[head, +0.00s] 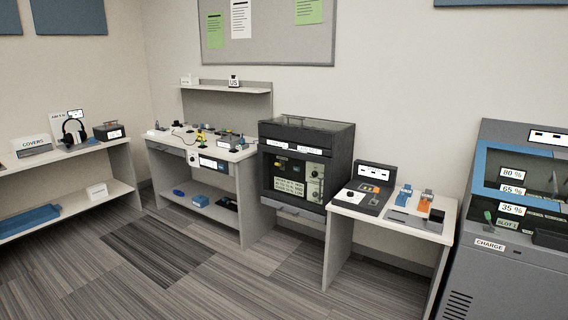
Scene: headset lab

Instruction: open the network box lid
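No thing in the head view carries a label that I can read as the network box. A small dark box (106,131) with a white label stands on the left shelf unit, and its top looks shut. A large black cabinet (341,150) with a clear front and top stands between the two workbenches, and its front looks closed. Its labels are too small to read. Neither of my grippers is in view.
A workbench (238,155) with small parts stands at the back. A right bench (345,205) holds a black device (368,200) and a grey tray (403,216). A charging station (488,262) stands far right. The striped floor (200,275) in front is clear.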

